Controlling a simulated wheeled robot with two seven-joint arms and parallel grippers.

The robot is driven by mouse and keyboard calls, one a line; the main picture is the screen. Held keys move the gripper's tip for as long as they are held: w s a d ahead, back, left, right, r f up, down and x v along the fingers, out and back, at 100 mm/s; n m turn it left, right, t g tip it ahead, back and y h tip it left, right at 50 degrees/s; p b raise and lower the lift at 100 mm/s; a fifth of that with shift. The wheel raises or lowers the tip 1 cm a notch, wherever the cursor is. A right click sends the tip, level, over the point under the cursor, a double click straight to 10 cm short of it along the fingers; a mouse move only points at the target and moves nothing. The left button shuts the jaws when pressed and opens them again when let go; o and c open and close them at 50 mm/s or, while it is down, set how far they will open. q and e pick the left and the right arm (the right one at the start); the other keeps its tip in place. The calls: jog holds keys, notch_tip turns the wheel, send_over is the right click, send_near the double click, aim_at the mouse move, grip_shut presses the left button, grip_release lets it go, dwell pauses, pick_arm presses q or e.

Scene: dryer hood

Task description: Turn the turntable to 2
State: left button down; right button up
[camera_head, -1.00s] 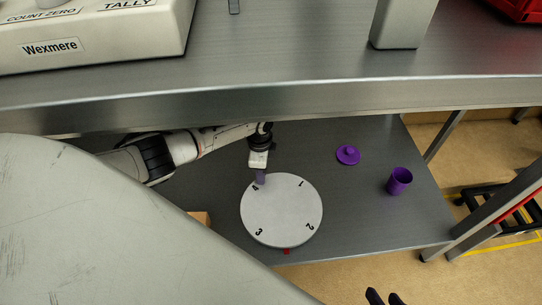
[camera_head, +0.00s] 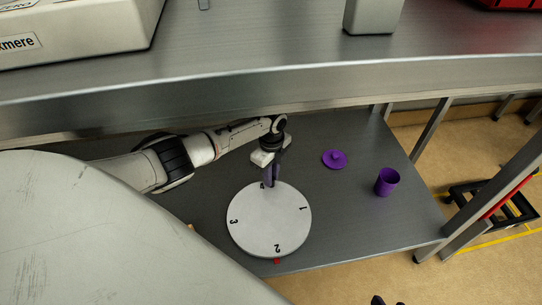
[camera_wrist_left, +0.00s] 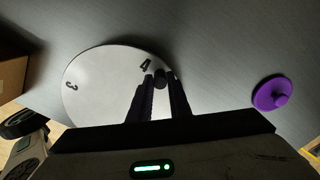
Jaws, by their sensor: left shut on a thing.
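The turntable (camera_head: 268,222) is a pale grey disc marked 1 to 4. In the head view, 1 is at the right, 2 at the near edge, 3 at the left and 4 at the far edge. A red marker (camera_head: 277,261) shows just past the near rim, in line with the 2. My left gripper (camera_head: 270,183) is at the far rim by the 4, shut on a small dark knob (camera_wrist_left: 160,78) that shows between its fingers in the wrist view. Two dark fingertips of my right gripper (camera_head: 388,301) show apart at the bottom edge, away from the disc.
A purple lid (camera_head: 335,159) and a purple cup (camera_head: 387,182) stand on the dark table right of the turntable. A metal shelf (camera_head: 300,75) runs above the far side. A cardboard box (camera_wrist_left: 12,75) is at the left in the wrist view.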

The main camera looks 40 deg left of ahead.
pick_arm(q)
jog(key=shift+w+d, duration=0.2)
jog(key=shift+d, duration=0.1)
jog(key=c, duration=1.6)
grip_release()
jog(key=shift+c, duration=0.2)
jog(key=shift+s+a, duration=0.1)
jog(key=shift+a, duration=0.05)
